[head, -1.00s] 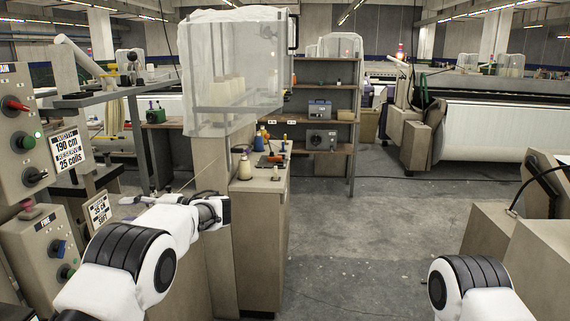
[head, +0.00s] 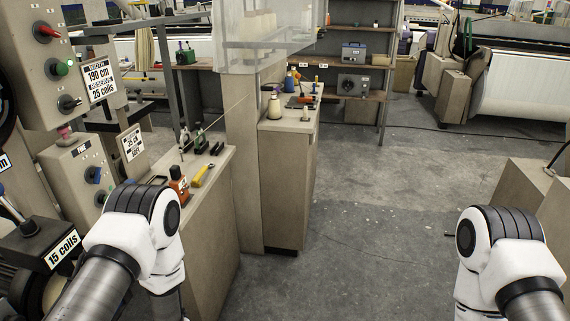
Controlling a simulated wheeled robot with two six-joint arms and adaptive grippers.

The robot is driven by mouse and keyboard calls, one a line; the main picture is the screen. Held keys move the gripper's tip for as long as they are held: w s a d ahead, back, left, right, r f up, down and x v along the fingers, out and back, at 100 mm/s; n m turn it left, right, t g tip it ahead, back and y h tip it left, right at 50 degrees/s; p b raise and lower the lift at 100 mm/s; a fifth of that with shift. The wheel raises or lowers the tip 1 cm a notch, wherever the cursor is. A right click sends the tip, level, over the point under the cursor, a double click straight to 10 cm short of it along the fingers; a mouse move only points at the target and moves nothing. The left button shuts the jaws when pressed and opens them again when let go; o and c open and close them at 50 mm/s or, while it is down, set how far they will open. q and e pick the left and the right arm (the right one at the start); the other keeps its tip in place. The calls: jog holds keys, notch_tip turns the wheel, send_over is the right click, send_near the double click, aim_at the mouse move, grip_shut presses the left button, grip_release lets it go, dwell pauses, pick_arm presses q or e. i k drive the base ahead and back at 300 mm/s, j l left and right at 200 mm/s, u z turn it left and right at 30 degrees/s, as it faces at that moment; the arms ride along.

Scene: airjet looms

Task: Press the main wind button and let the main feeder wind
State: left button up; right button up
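The upper control box (head: 45,50) stands at the far left. It carries a red switch (head: 48,32), a green button (head: 62,69) and a black knob (head: 69,103), top to bottom. A lower box (head: 85,165) below it carries a blue knob (head: 93,175), a green button partly hidden, and a red button (head: 66,132) on top. I cannot read the upper box's own label now. My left arm is bent in front of the lower box, and its gripper does not show. My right arm is at the lower right, its gripper also out of sight.
The middle floor is open.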

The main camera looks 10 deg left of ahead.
aim_at(62, 69)
jog(key=j+u, duration=0.15)
jog(key=u, duration=1.2)
